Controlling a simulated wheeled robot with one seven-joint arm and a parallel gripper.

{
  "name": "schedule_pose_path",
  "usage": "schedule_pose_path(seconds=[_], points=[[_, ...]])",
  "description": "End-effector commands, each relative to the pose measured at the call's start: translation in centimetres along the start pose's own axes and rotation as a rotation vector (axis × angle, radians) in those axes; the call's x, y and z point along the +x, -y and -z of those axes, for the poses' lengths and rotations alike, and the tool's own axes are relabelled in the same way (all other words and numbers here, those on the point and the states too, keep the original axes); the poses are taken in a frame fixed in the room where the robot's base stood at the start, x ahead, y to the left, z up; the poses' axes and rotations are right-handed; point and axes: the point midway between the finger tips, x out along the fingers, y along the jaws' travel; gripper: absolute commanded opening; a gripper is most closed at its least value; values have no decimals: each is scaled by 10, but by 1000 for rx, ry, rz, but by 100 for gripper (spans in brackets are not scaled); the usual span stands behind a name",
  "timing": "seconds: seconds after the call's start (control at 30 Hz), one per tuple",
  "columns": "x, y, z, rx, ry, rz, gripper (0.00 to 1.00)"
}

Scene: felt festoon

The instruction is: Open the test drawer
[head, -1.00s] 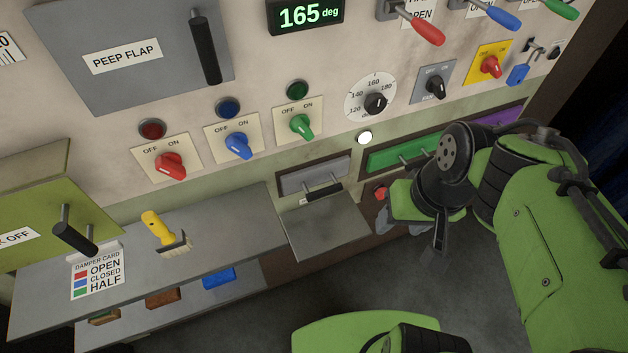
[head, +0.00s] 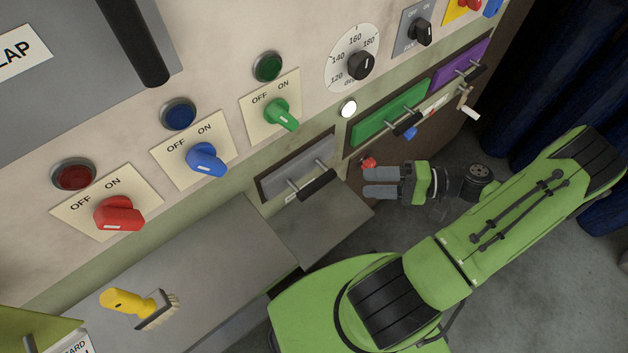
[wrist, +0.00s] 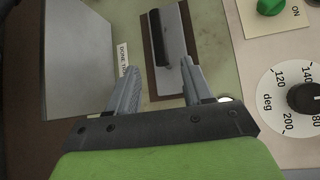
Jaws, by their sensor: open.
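A grey drawer front (head: 290,172) with a black bar handle (head: 318,184) is set flush in the lower wall panel. No test label can be read on it. In the wrist view the grey front (wrist: 175,45) and its handle (wrist: 157,38) lie ahead, beyond the gap between my fingers. To its right are a green drawer front (head: 378,115) and a purple one (head: 455,65), each with a black handle; all three look shut. My gripper (head: 367,181) is open and empty, to the right of the grey drawer's handle and apart from it, fingers pointing left.
A grey shelf (head: 325,222) juts out under the grey drawer; in the wrist view a label on its edge reads "DONE T...". A longer ledge (head: 215,270) to the left carries a yellow-handled brush (head: 135,303). Knobs and a dial (head: 352,58) sit above. A crank (head: 468,108) sticks out at right.

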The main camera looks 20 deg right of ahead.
Motion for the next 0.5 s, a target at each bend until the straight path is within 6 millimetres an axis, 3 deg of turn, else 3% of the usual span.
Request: schedule_pose_path(seconds=[0.3,0.5], points=[[83,-4,-1,1,7,-1,51],[119,-3,0,1,5,-2,51]])
